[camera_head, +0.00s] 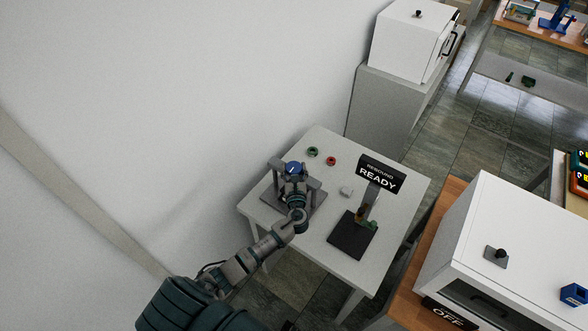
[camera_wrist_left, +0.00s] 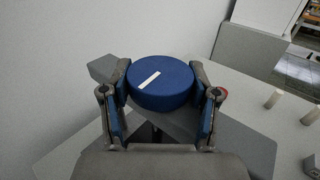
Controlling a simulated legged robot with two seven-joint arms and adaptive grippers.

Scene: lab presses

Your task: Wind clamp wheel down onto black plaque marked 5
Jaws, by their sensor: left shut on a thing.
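The clamp wheel (camera_head: 294,167) is a blue disc with a white line on top, set in a grey press frame (camera_head: 312,197) on the white table. In the left wrist view the wheel (camera_wrist_left: 162,84) fills the space between my fingers. My left gripper (camera_head: 294,176) reaches over the press from the front, and in the wrist view its fingers (camera_wrist_left: 161,88) are shut on the wheel's two sides. The black plaque marked 5 cannot be made out; the press, wheel and gripper cover the area below. My right gripper is not in view.
A black sign reading "REBOUND READY" (camera_head: 380,175) stands right of the press on a black base (camera_head: 353,240). A white box (camera_head: 520,240) stands at the right.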

